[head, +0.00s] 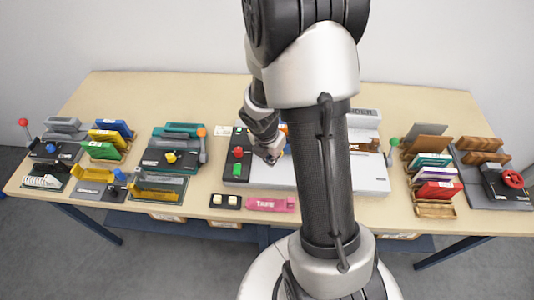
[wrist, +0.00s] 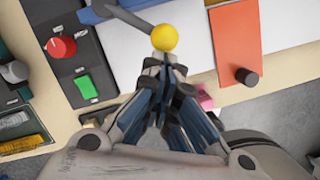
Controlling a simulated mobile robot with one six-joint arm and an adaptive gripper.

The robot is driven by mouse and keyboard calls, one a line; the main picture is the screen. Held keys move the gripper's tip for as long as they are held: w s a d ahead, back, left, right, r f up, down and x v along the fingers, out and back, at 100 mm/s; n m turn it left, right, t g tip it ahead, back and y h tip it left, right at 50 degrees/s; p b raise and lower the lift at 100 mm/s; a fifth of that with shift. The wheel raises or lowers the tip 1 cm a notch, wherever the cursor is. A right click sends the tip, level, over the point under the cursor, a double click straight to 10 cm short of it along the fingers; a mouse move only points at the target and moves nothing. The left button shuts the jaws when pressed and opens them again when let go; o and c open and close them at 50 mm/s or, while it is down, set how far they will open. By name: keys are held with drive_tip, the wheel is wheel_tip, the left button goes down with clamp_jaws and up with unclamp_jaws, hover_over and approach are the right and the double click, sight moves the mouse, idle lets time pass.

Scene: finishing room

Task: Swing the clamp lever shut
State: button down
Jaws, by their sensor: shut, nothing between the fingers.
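The clamp lever is a grey metal bar (wrist: 130,18) with a yellow ball knob (wrist: 164,37), in the upper middle of the wrist view. It reaches from the upper left towards the fingers and lies above a white surface. My gripper (wrist: 164,66) is shut and empty. Its fingertips are right beside the ball in the picture; I cannot tell whether they touch it. In the head view my gripper (head: 272,154) is over the left part of the white machine (head: 370,176); my arm hides most of the lever and clamp there.
A dark panel (wrist: 80,65) with a red knob (wrist: 61,47) and green button (wrist: 86,87) is left of the fingers. An orange plate (wrist: 233,45) with a dark knob (wrist: 246,77) is right. A pink tape holder (head: 270,204) lies at the front edge.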

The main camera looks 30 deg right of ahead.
drive_tip(key=d+n+t+y+p, duration=0.1)
drive_tip(key=d+n+p, duration=0.5)
drive_tip(key=n+p, duration=0.2)
drive_tip(key=shift+w+d, duration=0.3)
drive_tip(key=shift+d, duration=0.1)
drive_tip(key=shift+n, duration=0.3)
drive_tip(key=shift+a, duration=0.15)
